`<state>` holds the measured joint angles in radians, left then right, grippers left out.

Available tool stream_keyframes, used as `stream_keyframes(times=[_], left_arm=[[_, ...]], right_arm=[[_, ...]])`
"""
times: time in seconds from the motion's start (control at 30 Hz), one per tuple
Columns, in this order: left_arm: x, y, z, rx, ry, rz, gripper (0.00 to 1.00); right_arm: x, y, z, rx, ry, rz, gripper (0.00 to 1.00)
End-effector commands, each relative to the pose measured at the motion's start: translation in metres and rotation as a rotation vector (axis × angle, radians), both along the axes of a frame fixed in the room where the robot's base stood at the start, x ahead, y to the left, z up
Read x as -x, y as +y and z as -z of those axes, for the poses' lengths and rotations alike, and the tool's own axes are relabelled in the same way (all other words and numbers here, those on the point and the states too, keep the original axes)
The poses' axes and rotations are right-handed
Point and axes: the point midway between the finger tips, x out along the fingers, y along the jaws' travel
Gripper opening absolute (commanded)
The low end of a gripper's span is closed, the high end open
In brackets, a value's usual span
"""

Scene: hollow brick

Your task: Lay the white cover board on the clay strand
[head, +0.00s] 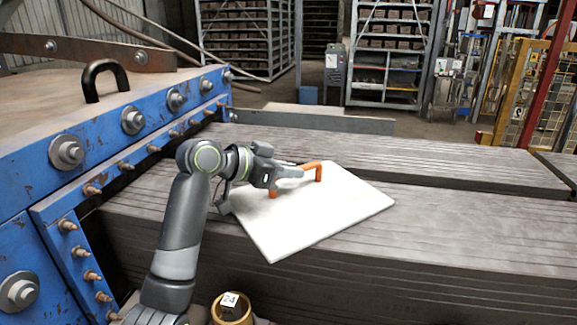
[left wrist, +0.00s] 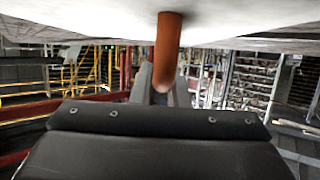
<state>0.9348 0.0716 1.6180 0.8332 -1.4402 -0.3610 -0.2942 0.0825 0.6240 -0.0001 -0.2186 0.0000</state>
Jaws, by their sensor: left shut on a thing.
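The white cover board (head: 315,215) is a flat plate with an orange handle (head: 319,172) on top. My left gripper (head: 297,172) is shut on this handle. In the left wrist view the orange handle (left wrist: 166,50) stands between the fingers (left wrist: 160,85), and the pale board (left wrist: 235,14) fills the top edge. The grey, grooved clay strand (head: 450,225) runs from the blue press to the right. The board lies over the strand's near part in the head view and is turned askew to it. I cannot tell whether it touches the strand. My right gripper is not in view.
The blue press (head: 100,140) with large bolts stands at the left, close to my arm. A brass-coloured cup with a tag marked 24 (head: 231,308) is at the bottom. Racks (head: 390,50) and a yellow fence (head: 535,95) stand farther back.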

Motion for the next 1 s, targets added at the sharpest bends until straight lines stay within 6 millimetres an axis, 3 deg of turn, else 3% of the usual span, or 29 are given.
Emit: stream_keyframes(times=[0.1, 0.13, 0.3, 0.67, 1.0], left_arm=[[0.0, 0.0, 0.0, 0.0, -0.002, 0.001, 0.0], [0.0, 0.0, 0.001, -0.002, 0.0, 0.0, 0.15], [0.0, 0.0, 0.001, -0.002, 0.0, 0.0, 0.36], [0.002, 0.004, -0.001, -0.002, -0.003, 0.0, 0.36], [0.032, 0.051, -0.02, -0.006, -0.007, -0.004, 0.36]], right_arm=[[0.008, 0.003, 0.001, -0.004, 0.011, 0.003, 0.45], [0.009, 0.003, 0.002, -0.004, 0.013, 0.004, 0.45], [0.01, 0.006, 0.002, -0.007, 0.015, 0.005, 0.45], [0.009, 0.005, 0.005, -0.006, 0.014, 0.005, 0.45], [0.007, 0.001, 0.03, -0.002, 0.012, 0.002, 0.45]])
